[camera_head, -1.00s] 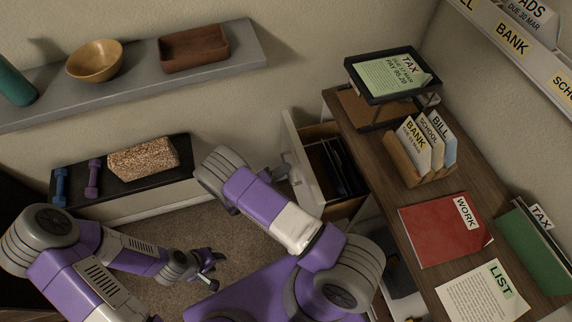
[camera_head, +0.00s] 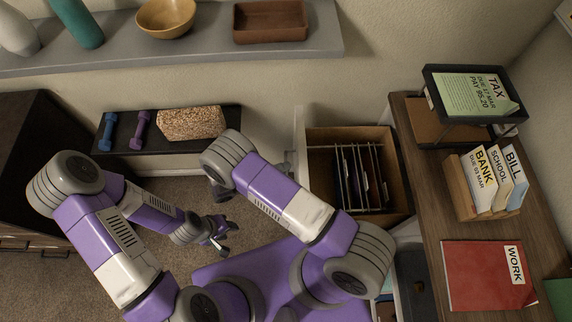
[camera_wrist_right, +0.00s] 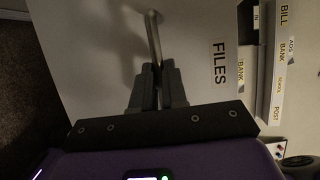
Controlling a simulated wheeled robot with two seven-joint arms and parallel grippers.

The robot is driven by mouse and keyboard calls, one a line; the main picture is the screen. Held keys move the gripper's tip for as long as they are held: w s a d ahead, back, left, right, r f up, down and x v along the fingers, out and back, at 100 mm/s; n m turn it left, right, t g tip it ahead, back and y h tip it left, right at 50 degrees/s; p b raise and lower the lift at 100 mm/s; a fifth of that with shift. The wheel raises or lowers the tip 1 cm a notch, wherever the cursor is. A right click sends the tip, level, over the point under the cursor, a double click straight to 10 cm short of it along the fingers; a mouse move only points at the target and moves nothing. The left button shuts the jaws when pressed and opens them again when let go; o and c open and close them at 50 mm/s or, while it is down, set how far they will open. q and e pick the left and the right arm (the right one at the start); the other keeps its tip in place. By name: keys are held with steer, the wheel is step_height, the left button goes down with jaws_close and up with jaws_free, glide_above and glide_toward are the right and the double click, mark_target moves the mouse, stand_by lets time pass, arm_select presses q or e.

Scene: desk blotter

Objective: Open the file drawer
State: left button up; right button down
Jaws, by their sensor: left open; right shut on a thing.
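The file drawer (camera_head: 378,137) stands well out from the desk in the head view, its inside and several hanging folders (camera_head: 358,178) showing. Its pale front panel (camera_head: 300,131) faces left. In the right wrist view the front (camera_wrist_right: 205,28) bears a "FILES" label (camera_wrist_right: 219,62). My right gripper (camera_wrist_right: 157,88) is shut on the drawer's metal bar handle (camera_wrist_right: 153,38). In the head view my right arm partly hides this grip. My left gripper (camera_head: 222,242) is open and empty, low above the carpet, apart from the drawer.
The desk top (camera_head: 440,205) holds a letter tray (camera_head: 430,122), a wooden file sorter (camera_head: 463,205) and a red folder (camera_head: 480,275). A low bench (camera_head: 150,157) with dumbbells stands at the back left, below a wall shelf (camera_head: 215,50).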

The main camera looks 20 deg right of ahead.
steer(key=shift+w+a, duration=0.15)
steer(key=shift+a, duration=0.2)
steer(key=c, duration=1.2)
jaws_free()
steer(key=shift+o, duration=0.2)
steer(key=a+r+p, duration=0.1)
steer(key=a, duration=0.6)
steer(key=shift+s+a+r, duration=0.2)
steer(key=shift+s, duration=0.15)
steer(key=shift+s, duration=0.1)
